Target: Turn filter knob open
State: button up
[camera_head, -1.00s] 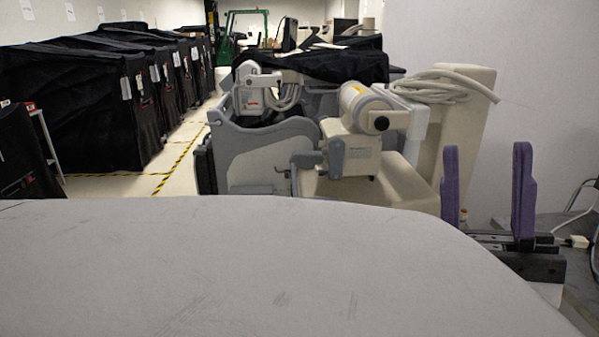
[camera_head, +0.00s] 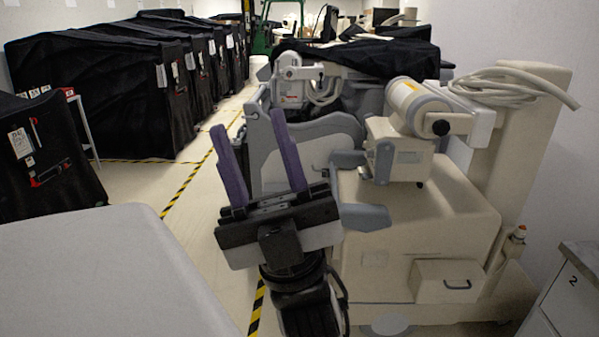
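A beige and grey medical machine (camera_head: 430,225) stands right of centre. A round black knob (camera_head: 440,128) sits on the end of its cylindrical head (camera_head: 415,103). I cannot tell whether this is the filter knob; no label on it can be read. A small orange-topped part (camera_head: 519,233) shows low on the right column. My gripper (camera_head: 248,121) has two purple fingers pointing up, set wide apart with nothing between them. It is in front of the machine's left side, to the left of the black knob and apart from it in the picture.
Black covered carts (camera_head: 95,95) line the left side. Yellow-black tape (camera_head: 187,180) marks the clear floor aisle. A coiled pale hose (camera_head: 515,85) hangs at the machine's top right. A grey cabinet (camera_head: 572,300) stands lower right. A smooth grey surface hides the lower left.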

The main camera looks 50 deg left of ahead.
aim_at(365, 176)
jog(key=u, duration=1.15)
jog(key=i+j, duration=0.35)
jog(key=i+j+z, duration=0.1)
jog(key=i+j, duration=0.25)
jog(key=j, duration=0.2)
jog(key=i+j, duration=0.3)
jog(key=j, duration=0.15)
jog(key=i+j, duration=0.35)
jog(key=i+j+z, duration=0.1)
jog(key=i+j, duration=0.2)
jog(key=j, duration=0.3)
jog(key=i+j, duration=0.35)
jog(key=j, duration=0.15)
